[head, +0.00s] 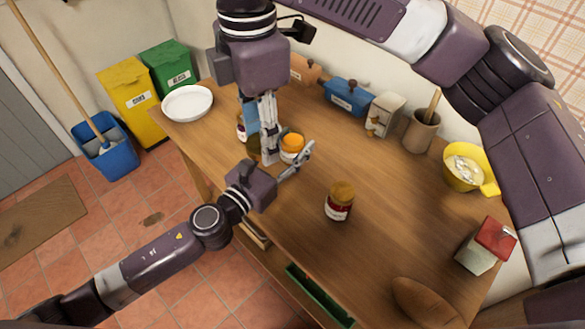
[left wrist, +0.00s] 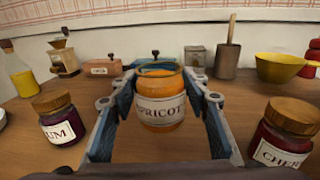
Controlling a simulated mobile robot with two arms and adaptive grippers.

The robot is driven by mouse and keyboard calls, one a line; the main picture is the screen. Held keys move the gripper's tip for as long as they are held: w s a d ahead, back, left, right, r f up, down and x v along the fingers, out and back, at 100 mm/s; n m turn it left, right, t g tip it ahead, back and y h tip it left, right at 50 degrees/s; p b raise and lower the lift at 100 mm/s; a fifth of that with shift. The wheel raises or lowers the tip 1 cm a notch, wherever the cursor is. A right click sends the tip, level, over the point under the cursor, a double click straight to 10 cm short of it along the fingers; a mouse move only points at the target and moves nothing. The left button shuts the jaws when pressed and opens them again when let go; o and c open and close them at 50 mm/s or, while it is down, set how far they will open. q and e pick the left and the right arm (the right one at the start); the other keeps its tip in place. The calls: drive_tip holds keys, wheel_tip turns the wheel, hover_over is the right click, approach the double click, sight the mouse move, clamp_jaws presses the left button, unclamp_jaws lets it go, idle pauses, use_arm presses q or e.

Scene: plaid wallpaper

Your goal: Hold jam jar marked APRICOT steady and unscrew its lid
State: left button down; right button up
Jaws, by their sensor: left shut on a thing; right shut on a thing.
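The jam jar marked APRICOT (left wrist: 162,110) stands upright on the table, its label facing the left wrist camera. Its top shows orange, with no wooden lid on it; it also shows in the head view (head: 292,146). My left gripper (head: 299,158) is shut around the jar's sides, one finger on each side in the left wrist view. My right gripper (head: 268,158) points down just left of the jar in the head view. It is shut on a brownish thing, apparently the lid (head: 253,145), mostly hidden by its fingers. The right gripper is outside the left wrist view.
A plum jar (left wrist: 58,118) stands to the left and a cherry jar (left wrist: 287,135) to the right, both lidded. A white bowl (head: 187,103), a blue box (head: 348,97), a utensil pot (head: 421,130), a yellow bowl (head: 470,167) and a red-topped carton (head: 486,246) line the table.

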use_arm(q)
wheel_tip(320, 180, down, 6)
drive_tip(key=b, duration=0.3)
drive_tip(key=shift+r, duration=0.1)
drive_tip(key=c, duration=1.1)
unclamp_jaws()
drive_tip(key=shift+f, duration=0.2)
drive_tip(key=shift+r, duration=0.1)
